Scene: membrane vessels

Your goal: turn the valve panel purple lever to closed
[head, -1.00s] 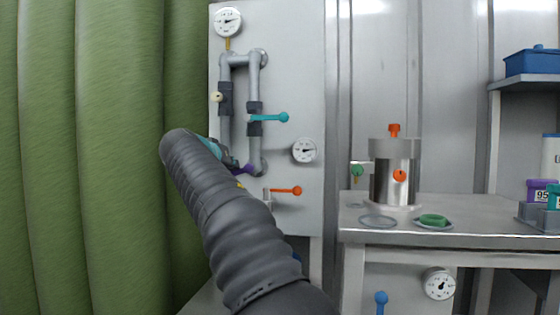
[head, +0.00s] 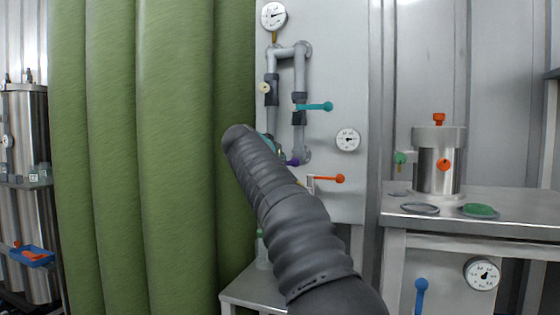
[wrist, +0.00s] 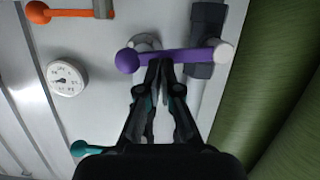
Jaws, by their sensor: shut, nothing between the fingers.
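The purple lever (wrist: 180,56) runs nearly level across the wrist view, with its round knob at the left and a white hub cap at the right, in front of a dark grey valve body (wrist: 207,35). My gripper (wrist: 161,66) is shut and empty, its fingertips at the near edge of the lever's middle, between knob and hub. I cannot tell whether they touch it. In the head view only the knob end of the purple lever (head: 293,162) shows, low on the grey valve panel (head: 342,75). My arm hides most of the gripper and the lever's hub there.
A teal lever (head: 318,106) sits above and an orange lever (head: 330,179) below on the panel, with a gauge (head: 347,139) to the right. A green curtain (head: 175,150) hangs close on the left. A bench (head: 520,212) with a steel vessel (head: 438,170) stands at the right.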

